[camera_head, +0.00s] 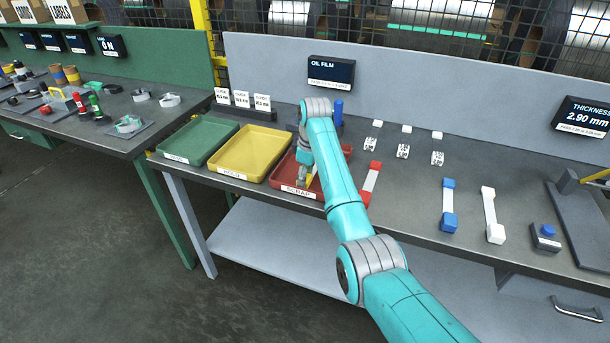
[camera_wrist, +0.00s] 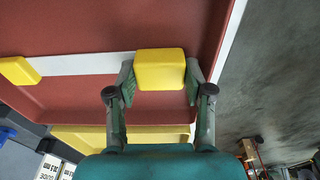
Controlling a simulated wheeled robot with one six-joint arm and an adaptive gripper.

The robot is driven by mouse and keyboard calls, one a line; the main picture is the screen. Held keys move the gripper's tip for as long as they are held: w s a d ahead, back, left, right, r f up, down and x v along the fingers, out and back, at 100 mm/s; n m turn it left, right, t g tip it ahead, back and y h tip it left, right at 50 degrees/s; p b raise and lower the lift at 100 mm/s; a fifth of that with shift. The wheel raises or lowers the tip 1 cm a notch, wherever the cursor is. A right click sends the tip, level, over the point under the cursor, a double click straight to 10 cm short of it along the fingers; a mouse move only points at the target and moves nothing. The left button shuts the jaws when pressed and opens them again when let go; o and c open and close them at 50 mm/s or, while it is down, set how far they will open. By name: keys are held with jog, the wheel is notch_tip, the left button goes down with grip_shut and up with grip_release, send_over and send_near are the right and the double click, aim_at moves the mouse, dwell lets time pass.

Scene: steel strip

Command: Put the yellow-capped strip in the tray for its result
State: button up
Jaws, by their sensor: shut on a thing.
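The yellow-capped strip is pale between two yellow end caps, one at my fingers (camera_wrist: 160,70) and one at the far left of the wrist view (camera_wrist: 20,70). My gripper (camera_wrist: 160,92) is shut on the cap between its fingers; in the head view my gripper (camera_head: 304,177) is over the red tray (camera_head: 290,188). The strip lies across the red tray's interior in the wrist view; I cannot tell whether it touches the floor. In the head view my arm hides most of it. The yellow tray (camera_head: 228,174) and green tray (camera_head: 181,159) stand to the left, looking empty.
Right of my arm lie a red-capped strip (camera_head: 370,184), a blue-capped strip (camera_head: 448,205) and a white-capped strip (camera_head: 489,215). A thickness display (camera_head: 583,115) reads 2.90 mm. An oil film display (camera_head: 331,74) stands behind. Small white cards (camera_head: 241,98) stand behind the trays.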

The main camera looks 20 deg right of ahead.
jog(key=o, duration=1.3)
jog(key=shift+s+d+r, duration=0.1)
jog(key=shift+r, duration=1.15)
jog(key=shift+s+d+r, duration=0.1)
jog(key=shift+d+r, duration=0.05)
jog(key=shift+r, duration=1.05)
jog(key=shift+s+d+r, duration=0.1)
jog(key=shift+r, duration=1.15)
